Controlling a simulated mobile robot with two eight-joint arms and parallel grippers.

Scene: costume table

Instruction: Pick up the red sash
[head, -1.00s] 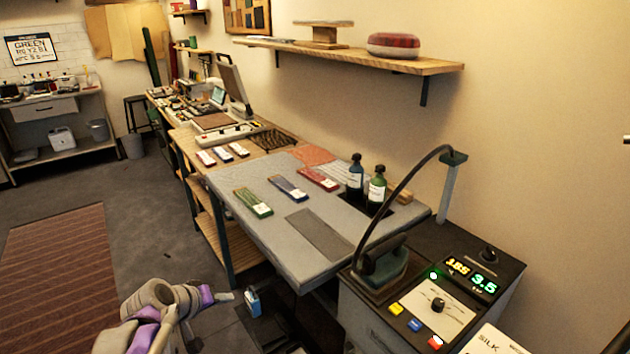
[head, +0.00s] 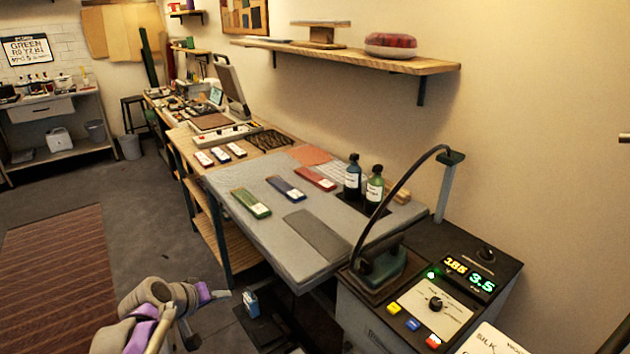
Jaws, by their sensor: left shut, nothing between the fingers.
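The red sash (head: 315,178) lies as a flat folded strip with a pale label on the grey pressing table (head: 290,243). It is the farthest right of three similar strips, beside the blue one (head: 285,190) and the green one (head: 251,203). My left arm comes in at the lower left, with purple bands. Its gripper (head: 222,295) is small and partly hidden at the arm's end, shut and empty. It is low in front of the table, well apart from the red sash. My right gripper is not in view.
Two dark bottles (head: 374,189) stand right of the red sash. An iron (head: 381,268) with an arching cord sits on the control station (head: 436,302) at the near right. A wall shelf (head: 345,56) hangs above. Open floor (head: 150,225) lies left of the table.

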